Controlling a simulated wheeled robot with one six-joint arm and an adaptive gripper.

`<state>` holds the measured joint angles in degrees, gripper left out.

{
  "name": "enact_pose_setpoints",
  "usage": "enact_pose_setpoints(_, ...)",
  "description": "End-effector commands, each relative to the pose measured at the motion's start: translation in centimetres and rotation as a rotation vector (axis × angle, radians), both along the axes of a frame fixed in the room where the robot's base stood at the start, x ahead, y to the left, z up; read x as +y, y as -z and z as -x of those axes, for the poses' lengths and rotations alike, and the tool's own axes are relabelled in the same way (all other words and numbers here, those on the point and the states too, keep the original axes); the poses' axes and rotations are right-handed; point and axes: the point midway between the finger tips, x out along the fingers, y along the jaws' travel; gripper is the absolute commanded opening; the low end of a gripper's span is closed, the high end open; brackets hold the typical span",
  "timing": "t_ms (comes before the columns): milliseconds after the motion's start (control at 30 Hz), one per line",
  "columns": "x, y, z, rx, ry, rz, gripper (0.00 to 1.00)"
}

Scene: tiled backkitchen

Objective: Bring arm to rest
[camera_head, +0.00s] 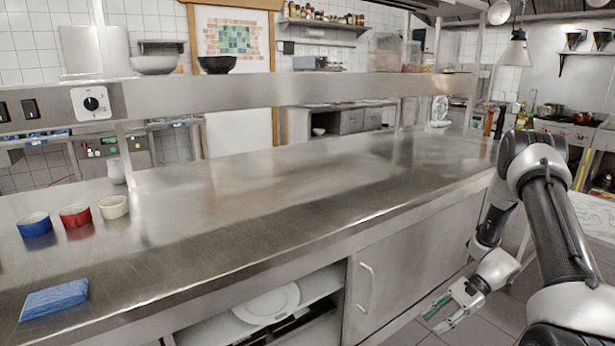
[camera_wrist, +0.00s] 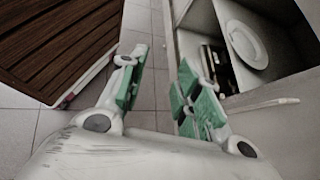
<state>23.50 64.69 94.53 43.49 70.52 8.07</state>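My gripper (camera_head: 443,312) hangs low at the right, beside the cabinet front and below the level of the steel counter (camera_head: 300,200). In the wrist view my gripper (camera_wrist: 157,88) shows two fingers with green pads spread apart. Only the floor shows between them, so it is open and empty. My arm is bent, with its elbow raised above the counter's right end and the forearm pointing down.
On the counter stand a blue bowl (camera_head: 35,225), a red bowl (camera_head: 75,216), a cream bowl (camera_head: 114,207) and a blue sponge (camera_head: 54,299). A plate (camera_head: 267,303) lies on the open shelf below. A cabinet handle (camera_head: 366,287) is left of my gripper. The counter's middle is clear.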

Motion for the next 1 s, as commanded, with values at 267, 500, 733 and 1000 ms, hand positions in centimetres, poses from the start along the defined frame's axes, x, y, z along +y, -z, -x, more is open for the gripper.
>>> enact_pose_setpoints(267, -2.3, -13.8, 4.5, -0.212, -0.365, 0.239, 0.33)
enact_pose_setpoints(500, -3.2, -23.6, 9.2, -0.406, -0.629, 0.43, 0.33)
enact_pose_setpoints(733, -3.2, -30.7, 14.3, -0.596, -0.821, 0.608, 0.33)
enact_pose_setpoints(1000, -2.3, -36.4, 19.7, -0.836, -0.933, 0.794, 0.33)
